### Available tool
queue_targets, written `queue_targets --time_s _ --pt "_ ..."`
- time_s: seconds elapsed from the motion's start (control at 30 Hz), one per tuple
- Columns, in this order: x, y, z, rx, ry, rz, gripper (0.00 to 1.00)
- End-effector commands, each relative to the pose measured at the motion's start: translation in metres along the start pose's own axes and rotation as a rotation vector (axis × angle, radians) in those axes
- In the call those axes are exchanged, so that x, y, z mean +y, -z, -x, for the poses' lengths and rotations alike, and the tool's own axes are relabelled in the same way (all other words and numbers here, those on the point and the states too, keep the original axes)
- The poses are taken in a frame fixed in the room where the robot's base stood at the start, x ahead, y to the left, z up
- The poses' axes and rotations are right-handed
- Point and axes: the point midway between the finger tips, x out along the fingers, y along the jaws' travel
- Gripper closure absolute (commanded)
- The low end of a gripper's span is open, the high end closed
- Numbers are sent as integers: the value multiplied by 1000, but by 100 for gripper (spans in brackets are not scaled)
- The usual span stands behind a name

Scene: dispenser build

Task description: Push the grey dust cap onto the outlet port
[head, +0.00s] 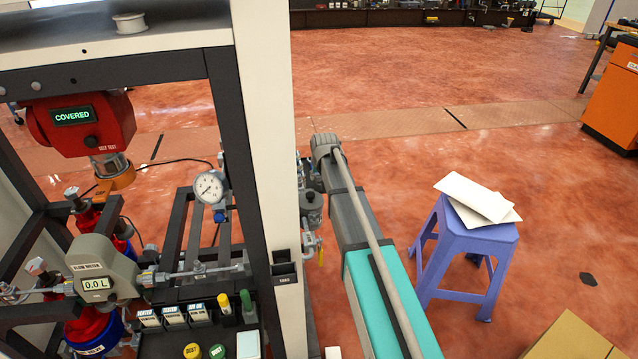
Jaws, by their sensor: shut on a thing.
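My arm reaches up from the bottom of the head view, and its wrist end lies close to the right side of a pale upright post (265,130). My gripper's fingers are not visible; the post and my wrist seem to hide them. I cannot make out the grey dust cap. I cannot pick out the outlet port with certainty. A small metal fitting with a yellow lever (320,252) shows just right of the post, below my wrist.
Left of the post, a dark frame holds a red unit reading COVERED (80,122), a pressure gauge (209,188) and a flow meter (97,268). A shelf holds labelled boxes (174,317). A purple stool (462,245) with white sheets stands right; a cardboard box (575,340) is lower right.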

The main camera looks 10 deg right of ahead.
Motion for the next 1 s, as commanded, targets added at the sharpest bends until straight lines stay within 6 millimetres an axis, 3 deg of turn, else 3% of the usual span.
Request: queue_targets --time_s 0.6,1.0 --pt "0 11 25 0 0 0 94" --pt "0 12 26 0 0 0 94"
